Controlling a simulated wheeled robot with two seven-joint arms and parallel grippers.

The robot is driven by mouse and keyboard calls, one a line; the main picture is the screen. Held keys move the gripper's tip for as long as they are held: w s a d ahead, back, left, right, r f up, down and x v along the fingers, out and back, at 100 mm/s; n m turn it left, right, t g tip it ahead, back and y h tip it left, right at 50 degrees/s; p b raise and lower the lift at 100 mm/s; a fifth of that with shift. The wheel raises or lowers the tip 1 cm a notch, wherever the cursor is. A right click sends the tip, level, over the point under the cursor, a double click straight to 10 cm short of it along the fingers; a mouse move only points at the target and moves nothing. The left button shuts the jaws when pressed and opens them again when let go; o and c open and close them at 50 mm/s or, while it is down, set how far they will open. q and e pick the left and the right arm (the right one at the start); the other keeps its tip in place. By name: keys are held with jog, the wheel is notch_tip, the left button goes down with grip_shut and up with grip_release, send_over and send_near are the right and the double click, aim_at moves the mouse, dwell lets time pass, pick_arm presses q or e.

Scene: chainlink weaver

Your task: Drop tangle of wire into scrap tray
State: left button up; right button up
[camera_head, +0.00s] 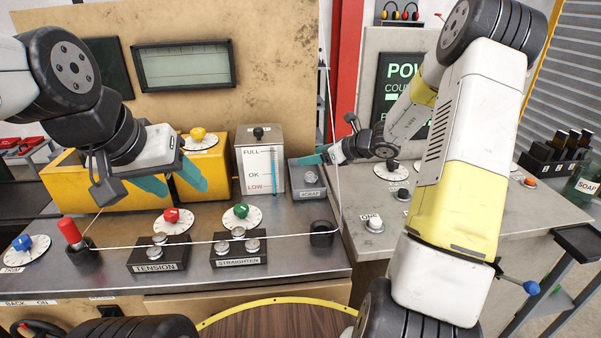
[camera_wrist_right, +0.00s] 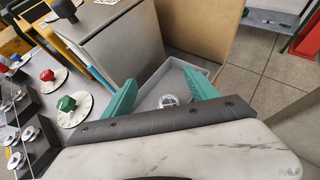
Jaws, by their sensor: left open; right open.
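The tangle of wire (camera_wrist_right: 168,100) is a small silvery coil lying inside the grey scrap tray (camera_wrist_right: 205,67), between my right fingers in the right wrist view. In the head view the tangle (camera_head: 311,178) also shows in the tray (camera_head: 309,193), right of the gauge box. My right gripper (camera_head: 318,158) is open and empty above the tray; its two teal fingers (camera_wrist_right: 160,78) stand apart in the wrist view. My left gripper (camera_head: 185,188) is open and empty, over the left part of the bench in front of the yellow boxes.
A grey gauge box (camera_head: 261,158) stands beside the tray. A white wire (camera_head: 200,243) runs across the bench past the tension block (camera_head: 158,254) and straighten block (camera_head: 238,248), then up from the black post (camera_head: 321,234). Colored dials stand on the bench.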

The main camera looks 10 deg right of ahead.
jog(key=v, duration=0.7)
jog(key=shift+s+d+r, duration=0.15)
jog(key=shift+s+d, duration=0.1)
jog(key=s+a+r+n+g+h, duration=0.1)
jog(key=s+a+r+n+g, duration=0.1)
jog(key=s+a+r+n, duration=0.45)
jog(key=s+a+r+n+g+h, duration=0.1)
jog(key=s+a+r+n+g, duration=0.15)
jog(key=s+n, duration=0.6)
jog(key=s+d+r+n+t+h, duration=0.1)
jog(key=s+n+h, duration=0.1)
jog(key=s+n, duration=0.4)
jog(key=s+d+r+n+t+h, duration=0.1)
jog(key=s+d+r+n+h, duration=0.1)
jog(key=s+n, duration=0.4)
jog(key=shift+s+d+r+n, duration=0.2)
jog(key=shift+s+d+n, duration=0.1)
jog(key=shift+s, duration=1.2)
